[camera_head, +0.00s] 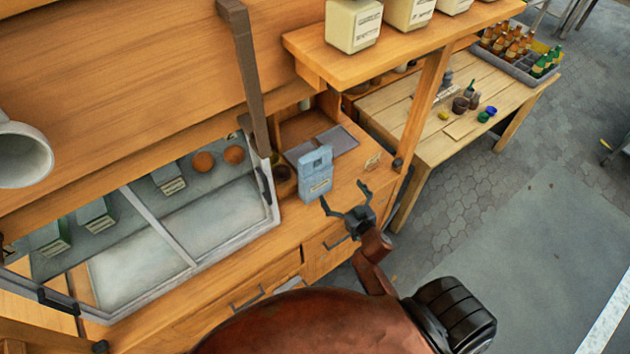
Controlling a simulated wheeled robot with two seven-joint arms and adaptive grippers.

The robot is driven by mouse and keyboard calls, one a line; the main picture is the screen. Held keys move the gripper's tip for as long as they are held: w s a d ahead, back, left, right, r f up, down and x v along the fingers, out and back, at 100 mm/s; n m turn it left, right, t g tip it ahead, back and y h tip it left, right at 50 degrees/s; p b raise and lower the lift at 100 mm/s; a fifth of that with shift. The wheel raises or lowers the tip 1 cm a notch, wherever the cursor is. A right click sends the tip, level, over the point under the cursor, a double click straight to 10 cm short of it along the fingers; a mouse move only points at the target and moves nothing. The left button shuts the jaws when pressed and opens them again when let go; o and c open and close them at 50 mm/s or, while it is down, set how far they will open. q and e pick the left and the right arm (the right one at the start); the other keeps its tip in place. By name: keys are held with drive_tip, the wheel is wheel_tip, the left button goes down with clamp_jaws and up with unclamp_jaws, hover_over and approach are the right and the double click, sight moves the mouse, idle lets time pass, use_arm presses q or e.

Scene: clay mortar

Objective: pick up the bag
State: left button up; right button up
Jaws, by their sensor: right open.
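A light blue bag (316,176) with a printed label stands upright on the wooden counter (345,178), at the right end beside the glass case. My right gripper (343,198) is just in front and to the right of the bag. Its two dark fingers are spread apart with nothing between them. The left fingertip is near the bag's lower right side; I cannot tell whether it touches. My left gripper is not in view.
A glass display case (188,257) with boxes and round buns is left of the bag. A shelf (405,42) with jars hangs above, on a wooden post (421,105). A wooden table (455,132) with bottles stands at the back right.

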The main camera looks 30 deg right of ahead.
sight(315, 175)
drive_tip(key=a+y, duration=0.1)
drive_tip(key=w+a+n+t+y, duration=0.1)
drive_tip(key=w+a+r+y, duration=0.1)
drive_tip(key=shift+a+r+n+t, duration=0.1)
drive_tip(key=shift+a+n+t, duration=0.25)
drive_tip(key=shift+n+t, duration=0.05)
drive_tip(key=shift+w+a, duration=0.15)
drive_tip(key=shift+w, duration=0.1)
drive_tip(key=w, duration=0.7)
drive_tip(key=shift+w+a+r, duration=0.15)
drive_tip(key=shift+a, duration=0.25)
drive_tip(key=shift+c, duration=0.4)
drive_tip(key=c, duration=0.9)
drive_tip(key=shift+r, duration=0.1)
drive_tip(key=shift+c, duration=0.6)
